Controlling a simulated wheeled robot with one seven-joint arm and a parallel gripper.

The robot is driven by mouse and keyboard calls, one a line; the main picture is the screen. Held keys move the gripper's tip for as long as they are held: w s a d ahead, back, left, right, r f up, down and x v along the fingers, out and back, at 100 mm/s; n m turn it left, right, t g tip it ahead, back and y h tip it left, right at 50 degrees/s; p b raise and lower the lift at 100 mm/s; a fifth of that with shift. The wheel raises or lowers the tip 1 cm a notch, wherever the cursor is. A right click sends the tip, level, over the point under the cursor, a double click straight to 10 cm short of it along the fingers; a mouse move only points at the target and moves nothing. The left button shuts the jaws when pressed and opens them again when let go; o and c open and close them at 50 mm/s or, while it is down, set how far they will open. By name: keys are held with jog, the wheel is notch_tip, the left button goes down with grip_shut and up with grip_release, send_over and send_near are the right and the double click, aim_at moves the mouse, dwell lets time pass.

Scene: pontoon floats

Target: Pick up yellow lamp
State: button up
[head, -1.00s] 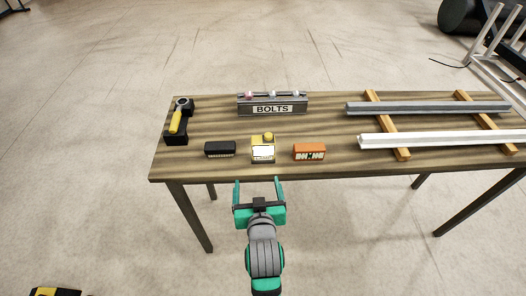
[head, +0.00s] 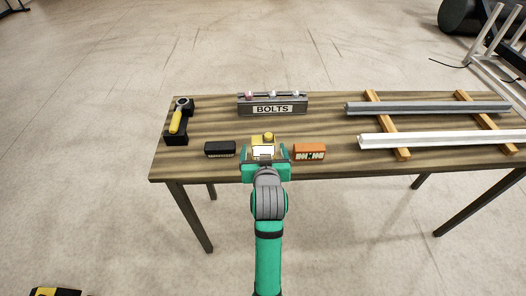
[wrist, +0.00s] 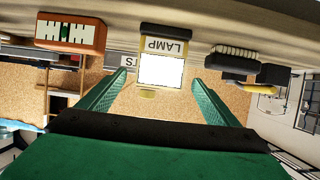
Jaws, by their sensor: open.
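The yellow lamp (head: 263,141) is a small box with a round yellow knob on top and a white panel on its front. It stands upright near the front edge of the wooden table. In the wrist view the lamp (wrist: 162,58) appears upside down, with "LAMP" lettering above the white panel. My green gripper (head: 264,153) is open at the lamp, with a finger to each side of it. In the wrist view the open fingers (wrist: 160,88) point toward the lamp, with gaps on both sides. The lamp's lower part is hidden by my gripper in the head view.
A black box (head: 220,149) stands left of the lamp and an orange box (head: 309,152) right, both close to my fingers. The grey BOLTS holder (head: 272,108) stands behind. A yellow-handled tool (head: 176,121) lies left. Grey and white rails (head: 440,139) lie right on the table (head: 330,116).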

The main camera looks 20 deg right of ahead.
aim_at(263, 148)
jog(key=x, duration=0.5)
jog(key=c, duration=1.5)
